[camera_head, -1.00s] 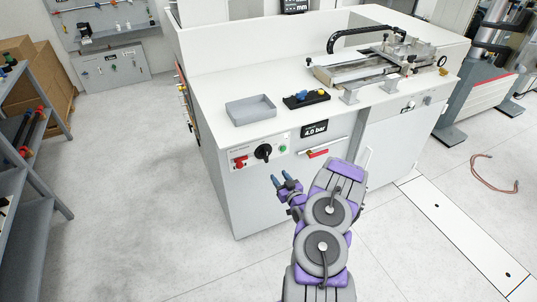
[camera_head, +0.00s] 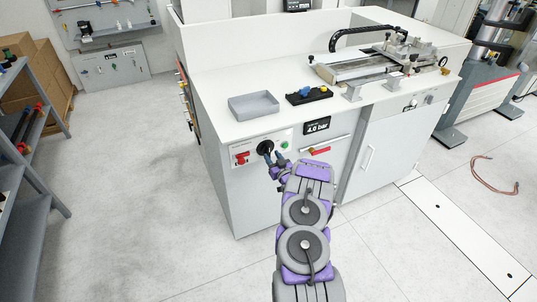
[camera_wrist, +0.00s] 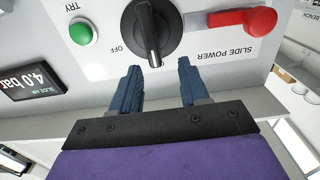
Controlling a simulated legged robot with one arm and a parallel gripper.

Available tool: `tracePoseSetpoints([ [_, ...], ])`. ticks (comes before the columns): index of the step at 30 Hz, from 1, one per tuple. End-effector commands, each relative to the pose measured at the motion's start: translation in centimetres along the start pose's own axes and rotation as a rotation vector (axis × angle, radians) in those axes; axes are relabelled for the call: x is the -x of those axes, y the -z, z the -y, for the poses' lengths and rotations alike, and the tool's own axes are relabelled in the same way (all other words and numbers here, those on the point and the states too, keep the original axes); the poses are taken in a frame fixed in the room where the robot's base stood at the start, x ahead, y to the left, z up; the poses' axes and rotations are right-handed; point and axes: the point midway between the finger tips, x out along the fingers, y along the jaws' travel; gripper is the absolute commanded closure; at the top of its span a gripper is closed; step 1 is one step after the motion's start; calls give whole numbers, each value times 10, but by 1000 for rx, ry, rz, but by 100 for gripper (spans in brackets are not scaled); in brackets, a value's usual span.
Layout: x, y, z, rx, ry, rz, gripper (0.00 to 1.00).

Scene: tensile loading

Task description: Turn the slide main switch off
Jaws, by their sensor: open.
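The slide main switch is a black rotary knob (camera_wrist: 152,30) on a white panel, with "OFF" printed on one side and "SLIDE POWER" on the other in the wrist view. In the head view the knob (camera_head: 265,147) sits on the cabinet front, partly covered by my gripper. My gripper (camera_wrist: 160,72) is open, its two blue fingers apart. Its tips are just short of the knob, whose pointer end lies near the gap between them. My gripper (camera_head: 274,159) also shows in the head view. I cannot tell whether the fingers touch the knob.
On the same panel are a green button (camera_wrist: 82,32) marked "TRY" and a red handle (camera_wrist: 243,20). A grey tray (camera_head: 254,106) stands on the cabinet top.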

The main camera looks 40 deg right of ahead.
Motion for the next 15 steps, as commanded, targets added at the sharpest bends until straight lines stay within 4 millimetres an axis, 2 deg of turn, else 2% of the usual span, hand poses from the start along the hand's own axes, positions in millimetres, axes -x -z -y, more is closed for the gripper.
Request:
tracePoseSetpoints([
  [3, -19, -1, 0, 1, 2, -4, 55],
  [6, -30, -1, -2, 3, -1, -2, 55],
  [15, -43, 3, 4, 3, 0, -3, 55],
])
